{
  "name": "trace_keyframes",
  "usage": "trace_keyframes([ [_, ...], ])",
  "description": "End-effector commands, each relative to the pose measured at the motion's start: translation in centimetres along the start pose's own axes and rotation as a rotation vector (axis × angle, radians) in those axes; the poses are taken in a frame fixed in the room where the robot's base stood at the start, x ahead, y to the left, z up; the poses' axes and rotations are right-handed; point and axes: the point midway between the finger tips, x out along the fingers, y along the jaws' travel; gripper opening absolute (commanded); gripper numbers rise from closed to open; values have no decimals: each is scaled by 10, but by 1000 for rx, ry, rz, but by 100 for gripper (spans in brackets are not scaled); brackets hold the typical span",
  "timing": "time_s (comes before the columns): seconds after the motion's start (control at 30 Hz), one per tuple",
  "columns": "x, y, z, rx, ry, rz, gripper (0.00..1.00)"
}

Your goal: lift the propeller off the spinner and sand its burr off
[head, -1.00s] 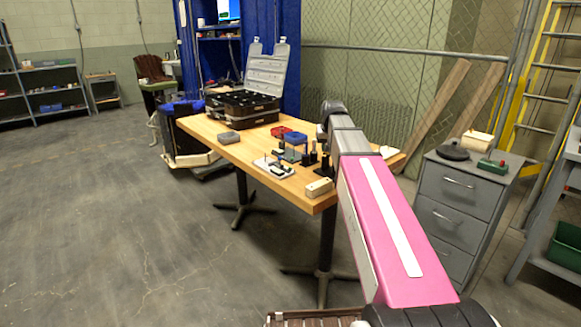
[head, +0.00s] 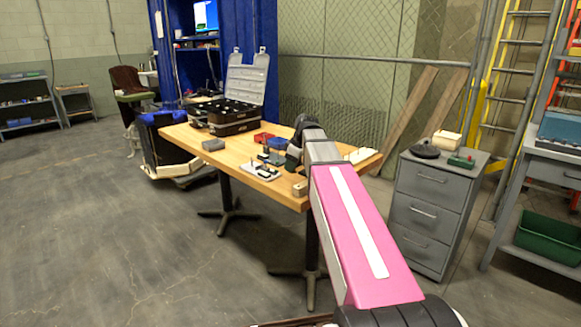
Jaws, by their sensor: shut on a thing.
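My arm reaches over the right part of the wooden table, and my dark gripper (head: 293,157) is at its far end, low over the table top. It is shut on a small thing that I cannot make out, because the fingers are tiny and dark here. A small blue block (head: 275,145) shows just left of the gripper. A pale board with small dark parts (head: 262,172) lies in front of it, near the table's front edge. I cannot tell the propeller, the spinner or the burr apart at this size.
The wooden table (head: 232,163) carries an open black case (head: 233,118), a red tray (head: 263,138), a grey block (head: 213,145) and a small wooden block (head: 300,188) at the near corner. A grey drawer cabinet (head: 432,205) stands to the right. The floor at left is clear.

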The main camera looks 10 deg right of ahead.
Motion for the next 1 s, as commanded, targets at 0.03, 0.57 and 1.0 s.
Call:
trace_keyframes([
  [0.03, 0, -2, 0, -45, -1, -17, 0],
  [0.57, 13, -9, 7, -159, -6, -57, 0],
  [1.0, 51, -8, 22, -157, -7, -57, 0],
])
